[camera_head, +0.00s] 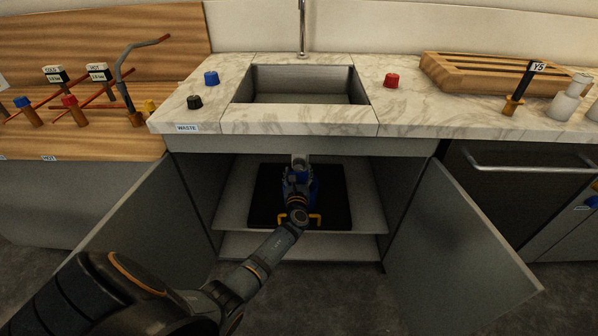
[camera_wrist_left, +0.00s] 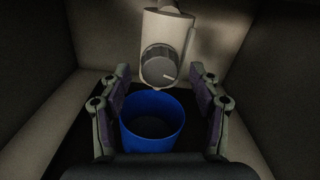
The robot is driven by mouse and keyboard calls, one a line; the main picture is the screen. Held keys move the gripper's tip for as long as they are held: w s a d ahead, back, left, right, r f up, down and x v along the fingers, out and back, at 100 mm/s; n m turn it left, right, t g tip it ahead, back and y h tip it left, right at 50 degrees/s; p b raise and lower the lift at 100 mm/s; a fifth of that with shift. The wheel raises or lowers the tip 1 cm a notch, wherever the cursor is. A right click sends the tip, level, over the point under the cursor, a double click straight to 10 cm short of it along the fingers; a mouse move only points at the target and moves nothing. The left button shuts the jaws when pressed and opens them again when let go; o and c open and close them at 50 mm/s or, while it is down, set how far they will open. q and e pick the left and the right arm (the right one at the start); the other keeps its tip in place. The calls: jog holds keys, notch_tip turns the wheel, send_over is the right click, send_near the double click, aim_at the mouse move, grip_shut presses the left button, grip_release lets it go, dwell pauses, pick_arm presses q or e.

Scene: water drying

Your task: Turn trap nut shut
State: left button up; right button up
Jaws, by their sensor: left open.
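The trap nut (camera_wrist_left: 158,67) is a dark grey ridged knob with a pale mark on its face. It sits at the lower end of the pale trap body (camera_wrist_left: 165,28); the trap also shows small under the sink in the head view (camera_head: 300,161). My left gripper (camera_wrist_left: 160,75) is open, one finger on each side of the nut's line in the wrist view. I cannot tell whether either finger touches the nut. In the head view my left arm reaches into the cabinet and largely hides the gripper. My right gripper is not in view.
A blue bucket (camera_wrist_left: 152,124) stands below the nut, between the fingers in the wrist view. A black mat (camera_head: 338,207) covers part of the cabinet floor. The left door (camera_head: 130,225) and right door (camera_head: 465,250) stand open. The sink (camera_head: 302,85) is above.

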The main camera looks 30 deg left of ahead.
pick_arm(q)
jog(key=shift+x, duration=0.95)
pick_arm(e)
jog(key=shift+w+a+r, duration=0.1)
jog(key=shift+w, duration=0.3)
pick_arm(q)
jog(key=c, duration=1.1)
jog(key=shift+c, duration=0.2)
